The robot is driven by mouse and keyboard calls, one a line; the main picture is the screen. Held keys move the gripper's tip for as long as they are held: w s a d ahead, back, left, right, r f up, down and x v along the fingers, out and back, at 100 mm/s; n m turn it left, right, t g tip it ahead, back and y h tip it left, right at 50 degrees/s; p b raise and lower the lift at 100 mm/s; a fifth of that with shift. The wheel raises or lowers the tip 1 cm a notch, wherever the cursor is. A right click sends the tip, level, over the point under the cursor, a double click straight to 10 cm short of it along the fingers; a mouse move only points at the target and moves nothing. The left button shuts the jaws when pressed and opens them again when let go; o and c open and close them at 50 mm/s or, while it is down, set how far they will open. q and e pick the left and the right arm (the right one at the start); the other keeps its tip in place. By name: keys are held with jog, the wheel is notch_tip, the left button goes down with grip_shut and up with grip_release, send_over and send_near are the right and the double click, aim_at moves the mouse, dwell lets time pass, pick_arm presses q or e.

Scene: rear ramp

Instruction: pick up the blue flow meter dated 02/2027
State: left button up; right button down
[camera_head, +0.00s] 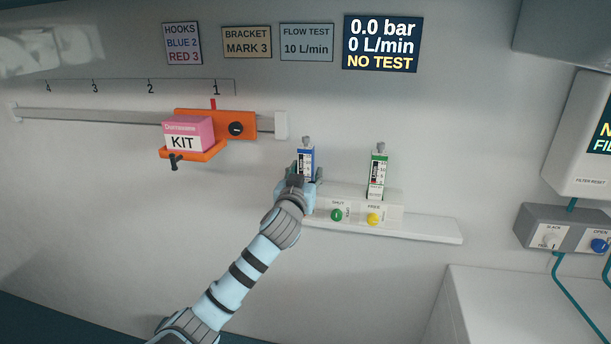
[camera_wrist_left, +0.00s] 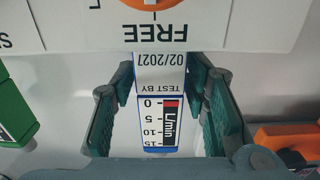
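The blue flow meter (camera_head: 306,158) stands upright at the left end of the white wall holder, with a grey knob on top. In the left wrist view the blue flow meter (camera_wrist_left: 158,120) appears upside down, with a label reading TEST BY 02/2027 and an L/min scale. My left gripper (camera_wrist_left: 163,85) is open, with one green-padded finger on each side of the meter and narrow gaps visible. In the head view my left gripper (camera_head: 304,176) covers the meter's lower part. My right gripper is not in view.
An orange bracket (camera_head: 240,122) with a pink kit box (camera_head: 188,134) hangs on the rail at left. Grey valve box (camera_head: 568,228) at right.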

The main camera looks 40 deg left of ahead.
pick_arm(q)
grip_shut()
